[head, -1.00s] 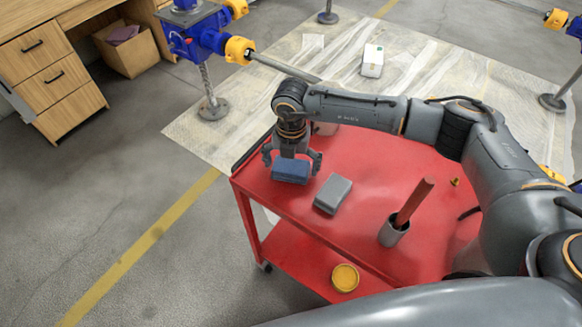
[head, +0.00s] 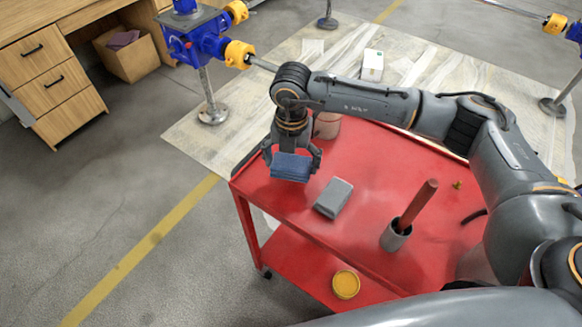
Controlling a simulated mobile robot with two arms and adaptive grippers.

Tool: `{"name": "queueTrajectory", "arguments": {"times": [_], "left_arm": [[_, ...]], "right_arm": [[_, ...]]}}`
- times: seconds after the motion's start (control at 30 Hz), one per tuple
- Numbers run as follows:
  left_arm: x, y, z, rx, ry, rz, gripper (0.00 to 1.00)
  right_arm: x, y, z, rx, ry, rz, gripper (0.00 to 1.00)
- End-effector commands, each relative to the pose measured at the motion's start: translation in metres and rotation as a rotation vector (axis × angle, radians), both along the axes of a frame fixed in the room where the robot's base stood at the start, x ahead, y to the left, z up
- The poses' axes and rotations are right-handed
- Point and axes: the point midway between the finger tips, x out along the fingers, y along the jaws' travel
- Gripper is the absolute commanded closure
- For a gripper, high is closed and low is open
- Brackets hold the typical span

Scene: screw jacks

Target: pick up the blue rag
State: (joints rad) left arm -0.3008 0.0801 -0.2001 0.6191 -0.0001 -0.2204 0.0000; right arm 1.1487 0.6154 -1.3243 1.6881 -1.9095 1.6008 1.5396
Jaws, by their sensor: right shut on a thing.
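The blue rag (head: 291,168) is a folded blue block at the far left part of the red cart's top. My right gripper (head: 291,160) comes down over it from above and is shut on it, with a finger on each side. The rag appears a little above the cart top, though its underside is hard to see. My left gripper is not in view.
A yellow tin (head: 345,284) sits on the lower shelf. A blue screw jack (head: 196,40) stands behind.

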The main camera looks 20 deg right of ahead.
Motion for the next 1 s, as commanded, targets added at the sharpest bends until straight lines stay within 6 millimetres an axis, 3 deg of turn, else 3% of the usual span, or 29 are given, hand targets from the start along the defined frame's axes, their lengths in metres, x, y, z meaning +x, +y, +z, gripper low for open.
{"name": "queueTrajectory", "arguments": {"times": [0.17,0.5,0.7,1.0], "left_arm": [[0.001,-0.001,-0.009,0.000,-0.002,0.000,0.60],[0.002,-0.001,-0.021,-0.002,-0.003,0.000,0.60],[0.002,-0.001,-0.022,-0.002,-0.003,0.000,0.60],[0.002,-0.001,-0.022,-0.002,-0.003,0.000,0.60]], "right_arm": [[-0.035,0.008,0.043,0.001,-0.008,0.006,0.45],[-0.103,0.023,0.073,0.001,-0.005,0.002,0.45],[-0.119,0.027,0.082,0.001,-0.003,-0.001,0.45],[-0.122,0.028,0.083,0.000,-0.001,-0.001,0.45]]}}
